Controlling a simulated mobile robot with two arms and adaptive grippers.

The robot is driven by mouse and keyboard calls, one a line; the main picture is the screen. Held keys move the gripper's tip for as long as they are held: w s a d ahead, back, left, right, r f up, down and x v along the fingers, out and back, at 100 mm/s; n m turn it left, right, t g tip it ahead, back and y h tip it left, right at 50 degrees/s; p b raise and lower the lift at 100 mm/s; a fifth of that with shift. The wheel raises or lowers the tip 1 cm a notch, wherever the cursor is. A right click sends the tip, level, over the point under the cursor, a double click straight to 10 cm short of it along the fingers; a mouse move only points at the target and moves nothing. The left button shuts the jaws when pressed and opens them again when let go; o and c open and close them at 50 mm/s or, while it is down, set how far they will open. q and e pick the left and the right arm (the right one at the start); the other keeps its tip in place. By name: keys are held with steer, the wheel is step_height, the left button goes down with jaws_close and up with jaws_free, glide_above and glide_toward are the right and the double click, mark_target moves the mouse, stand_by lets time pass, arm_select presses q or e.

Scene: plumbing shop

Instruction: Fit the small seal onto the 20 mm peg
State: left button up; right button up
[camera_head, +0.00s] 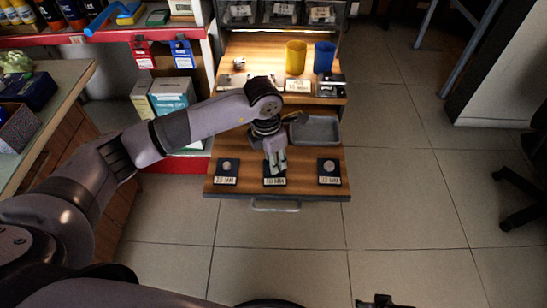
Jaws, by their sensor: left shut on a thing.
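My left gripper (277,168) reaches down over the middle peg plate (274,182) on the pulled-out wooden shelf. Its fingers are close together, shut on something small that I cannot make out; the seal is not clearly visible. The fingers hide the middle peg, and I cannot tell whether the held thing touches it. The middle plate's label seems to read 20 MM. A left peg plate (226,171) and a right peg plate (329,171) each bear a pale round piece. A dark part at the bottom edge looks like my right gripper (382,301), mostly cut off.
A grey tray (315,130) lies behind the gripper, on the right of the shelf (238,146). A yellow cup (296,58) and a blue cup (324,58) stand on the upper level. Boxes (170,95) stand left of the shelf.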

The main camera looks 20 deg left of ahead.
steer(key=shift+r, duration=0.15)
stand_by(0.6)
steer(key=shift+w+r, duration=0.1)
steer(key=shift+r, duration=0.15)
arm_select(q)
steer(key=shift+f, duration=0.1)
arm_select(e)
steer(key=shift+r, duration=0.1)
arm_select(q)
steer(key=shift+f, duration=0.15)
arm_select(e)
steer(key=shift+w+r, duration=0.15)
steer(key=shift+r, duration=0.2)
arm_select(q)
steer(key=shift+b, duration=0.3)
arm_select(e)
steer(key=shift+r, duration=0.2)
arm_select(q)
steer(key=shift+f, duration=0.15)
arm_select(e)
steer(key=shift+r, duration=0.2)
